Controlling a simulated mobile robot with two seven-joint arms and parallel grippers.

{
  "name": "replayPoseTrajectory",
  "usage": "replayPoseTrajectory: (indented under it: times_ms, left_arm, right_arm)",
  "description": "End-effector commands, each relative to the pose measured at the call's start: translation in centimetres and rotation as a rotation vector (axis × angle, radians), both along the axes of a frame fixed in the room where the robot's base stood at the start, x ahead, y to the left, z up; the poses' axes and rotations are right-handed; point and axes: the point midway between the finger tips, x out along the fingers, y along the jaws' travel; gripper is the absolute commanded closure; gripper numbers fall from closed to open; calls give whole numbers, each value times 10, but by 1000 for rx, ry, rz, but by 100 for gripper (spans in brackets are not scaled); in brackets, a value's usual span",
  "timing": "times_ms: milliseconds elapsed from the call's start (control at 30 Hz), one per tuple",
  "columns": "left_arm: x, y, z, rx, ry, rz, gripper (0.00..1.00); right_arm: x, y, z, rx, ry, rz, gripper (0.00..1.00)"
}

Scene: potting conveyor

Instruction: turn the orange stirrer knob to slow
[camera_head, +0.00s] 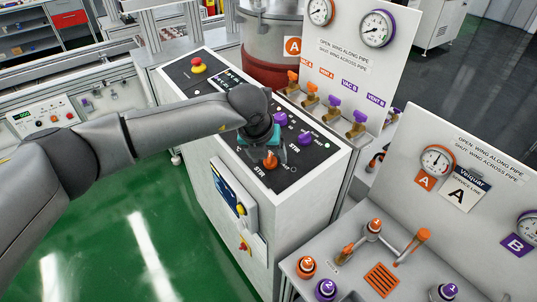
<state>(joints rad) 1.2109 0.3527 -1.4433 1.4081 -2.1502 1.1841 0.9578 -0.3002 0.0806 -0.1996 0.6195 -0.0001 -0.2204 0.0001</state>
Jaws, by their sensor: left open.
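An orange knob (270,161) sits on the black top panel of the white console, near its front edge. Small white lettering is around it, too small to read surely. My left gripper (263,154) reaches in from the left, pointing down over the panel just behind the knob. Its teal fingers are open, close to the knob; I cannot tell whether they touch it. The gripper and wrist hide part of the panel and its labels. The knob's exact pointing direction is unclear. My right gripper is not in view.
Two purple knobs (305,138) (280,118) stand close right of my gripper. A red stop button (198,65) is at the panel's far left. Orange and purple wing valves (334,104) line the gauge board behind. Green floor (150,235) is clear at front.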

Motion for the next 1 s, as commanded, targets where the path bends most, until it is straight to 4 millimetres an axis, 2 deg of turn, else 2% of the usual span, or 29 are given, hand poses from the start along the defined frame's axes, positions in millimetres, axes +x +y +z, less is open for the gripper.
replayPoseTrajectory:
  times_ms: [267, 900, 1000]
  left_arm:
    - [0, 0, -1, 0, 0, -1, 29]
    - [0, 0, 0, 0, 0, 0, 100]
    - [0, 0, 0, 1, 0, 0, 100]
  right_arm:
    - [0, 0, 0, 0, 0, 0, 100]
    - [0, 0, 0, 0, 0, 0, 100]
    - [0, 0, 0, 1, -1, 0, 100]
